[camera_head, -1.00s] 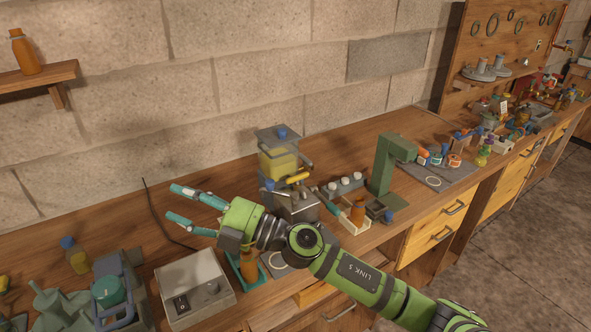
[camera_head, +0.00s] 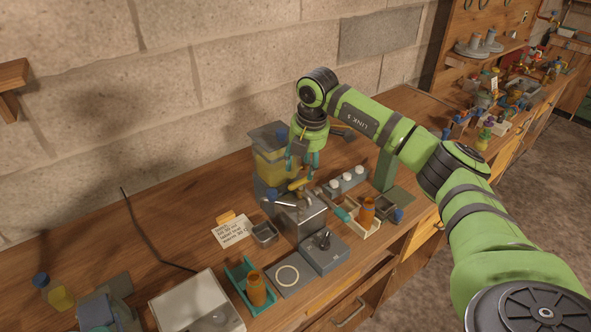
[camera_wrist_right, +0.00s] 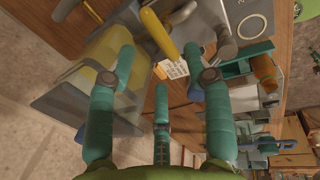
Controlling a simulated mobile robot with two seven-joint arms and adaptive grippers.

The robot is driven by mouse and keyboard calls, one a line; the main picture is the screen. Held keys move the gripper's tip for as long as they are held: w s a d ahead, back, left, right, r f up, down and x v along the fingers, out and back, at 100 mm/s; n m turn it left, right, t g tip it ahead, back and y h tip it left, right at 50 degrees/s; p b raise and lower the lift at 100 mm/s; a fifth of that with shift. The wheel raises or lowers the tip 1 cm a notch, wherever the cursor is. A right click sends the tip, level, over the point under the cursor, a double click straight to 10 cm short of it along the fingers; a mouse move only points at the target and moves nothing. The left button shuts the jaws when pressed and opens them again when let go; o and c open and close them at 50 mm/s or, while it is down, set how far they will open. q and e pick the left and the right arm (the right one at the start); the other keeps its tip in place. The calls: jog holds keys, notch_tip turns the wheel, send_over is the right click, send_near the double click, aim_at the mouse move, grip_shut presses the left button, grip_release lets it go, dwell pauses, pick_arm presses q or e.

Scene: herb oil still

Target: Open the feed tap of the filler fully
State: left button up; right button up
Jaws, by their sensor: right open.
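The filler (camera_head: 300,215) is a grey body with a square tank (camera_head: 268,165) of yellow liquid behind and above it. A yellow lever handle (camera_head: 299,184), which looks like the feed tap, sits at the tank's front. It also shows in the right wrist view (camera_wrist_right: 160,34), lying between and beyond my fingertips. My right gripper (camera_head: 302,166) points down just above the yellow handle, beside the tank. Its teal fingers are open and empty, spread to both sides of the handle in the wrist view (camera_wrist_right: 174,58). Contact cannot be told. My left gripper is out of view.
A green press (camera_head: 384,168) stands to the right.

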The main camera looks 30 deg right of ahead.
aim_at(299, 181)
jog(key=f+p, duration=0.1)
jog(key=f, duration=0.1)
jog(key=w+f, duration=0.1)
jog(key=f, duration=0.1)
jog(key=shift+f+p, duration=0.35)
jog(key=shift+w+f, duration=0.2)
jog(key=shift+s+a, duration=0.1)
jog(key=shift+s, duration=0.2)
grip_shut()
